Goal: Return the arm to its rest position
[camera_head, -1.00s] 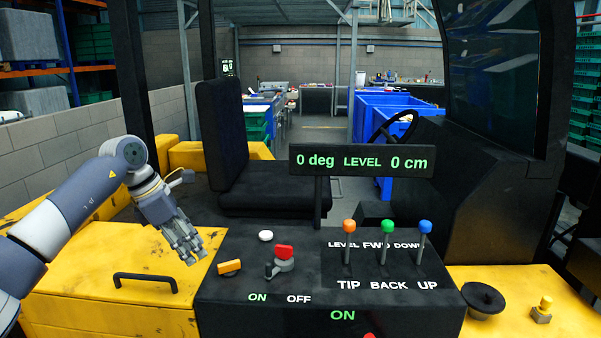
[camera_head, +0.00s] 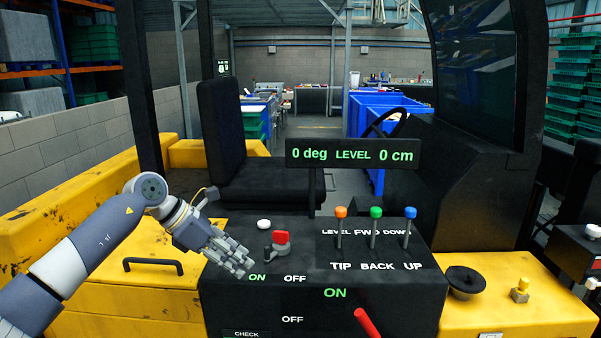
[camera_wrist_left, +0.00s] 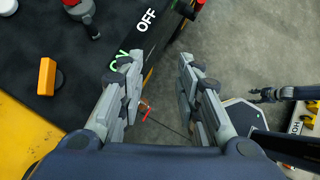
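My left arm (camera_head: 95,245) comes in from the left in the head view, bent at the elbow. My left gripper (camera_head: 240,262) is over the left part of the black console, near the ON label. In the left wrist view, the left gripper (camera_wrist_left: 157,85) has its fingers apart, with nothing between them. The fingers point past the console edge towards the grey floor. A dark jointed part (camera_wrist_left: 268,95) at the right of the wrist view may be my right gripper; it is too small to tell its state.
The console (camera_head: 420,300) carries a red-topped switch (camera_head: 280,238), a white button (camera_head: 264,225), orange, green and blue levers (camera_head: 376,212) and a red lever (camera_head: 367,322). An orange switch (camera_wrist_left: 47,77) shows in the wrist view. The display (camera_head: 350,154) reads 0 deg, LEVEL, 0 cm.

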